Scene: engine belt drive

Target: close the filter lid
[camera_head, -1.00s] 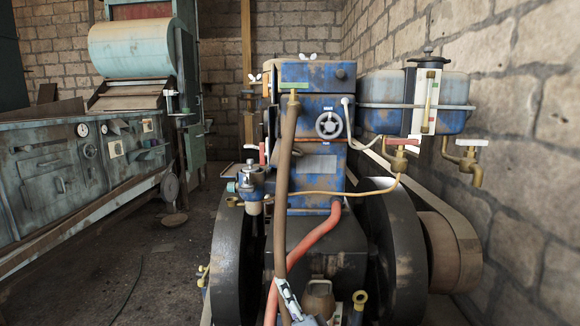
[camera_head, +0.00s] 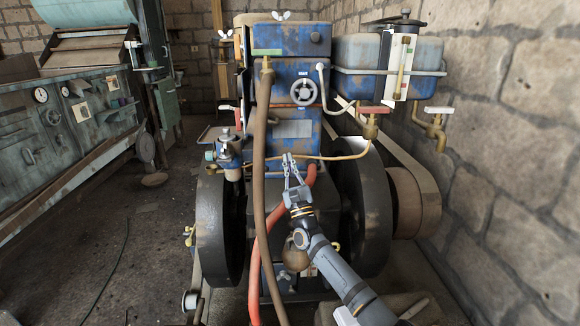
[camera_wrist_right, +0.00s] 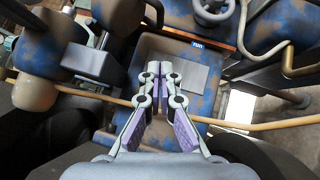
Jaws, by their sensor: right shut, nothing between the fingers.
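A blue engine (camera_head: 290,90) stands in the middle of the head view. On its left side is a small blue filter-like unit (camera_head: 228,148) with a grey top; I cannot tell for sure that this is the filter, or how its lid stands. A similar grey-topped unit (camera_wrist_right: 92,58) is at upper left in the right wrist view. My right gripper (camera_head: 291,166) is shut and empty in front of the engine, right of that unit and apart from it. Its fingers (camera_wrist_right: 158,72) point at the blue face with a grey plate (camera_wrist_right: 185,76). My left gripper is out of view.
A brown hose (camera_head: 260,170) hangs in front of the engine, left of my gripper. A red hose (camera_head: 278,222) and a thin yellow pipe (camera_head: 340,157) are close to it. Black flywheels (camera_head: 365,210) flank the engine.

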